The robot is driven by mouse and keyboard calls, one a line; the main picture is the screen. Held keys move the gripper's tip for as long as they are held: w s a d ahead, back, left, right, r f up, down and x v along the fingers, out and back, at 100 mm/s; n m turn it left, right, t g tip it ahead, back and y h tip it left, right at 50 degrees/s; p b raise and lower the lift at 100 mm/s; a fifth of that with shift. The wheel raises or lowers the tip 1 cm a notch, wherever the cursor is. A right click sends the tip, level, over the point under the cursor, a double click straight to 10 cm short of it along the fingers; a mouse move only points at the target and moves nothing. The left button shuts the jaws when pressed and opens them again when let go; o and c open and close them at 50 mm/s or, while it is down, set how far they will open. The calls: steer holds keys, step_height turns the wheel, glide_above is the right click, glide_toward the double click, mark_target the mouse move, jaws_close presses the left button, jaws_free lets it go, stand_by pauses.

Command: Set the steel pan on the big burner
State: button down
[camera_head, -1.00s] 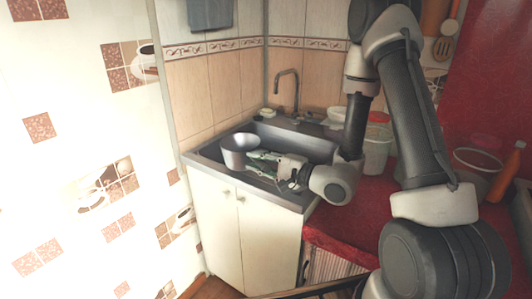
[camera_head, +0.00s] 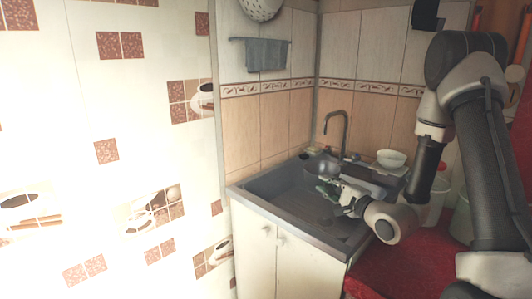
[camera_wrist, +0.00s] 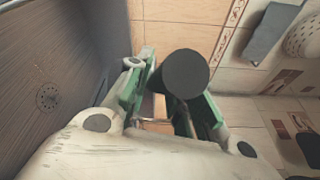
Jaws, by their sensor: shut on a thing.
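The steel pan (camera_head: 321,166) is a small grey vessel at the back of the sink, just beyond my gripper's fingertips in the head view. My gripper (camera_head: 330,190) is shut on its handle and reaches over the sink from the right. In the wrist view, the pan (camera_wrist: 186,74) shows as a dark round shape beyond the green fingers (camera_wrist: 172,105), with a thin handle running between them. I cannot tell how far the pan is above the sink. No burner is in view.
The grey sink (camera_head: 282,200) sits in a white cabinet (camera_head: 258,255), with a tap (camera_head: 345,130) behind. A white bowl (camera_head: 391,158) stands at its back right. A tiled wall (camera_head: 110,150) fills the left.

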steer(key=w+d+r+m+t+h, duration=0.1)
steer(key=w+d+r+m+h, duration=0.1)
steer(key=d, duration=0.6)
steer(key=shift+w+d+r+h, duration=0.25)
steer(key=shift+d+h, duration=0.1)
steer(key=shift+h, duration=0.25)
steer(key=shift+s, duration=0.15)
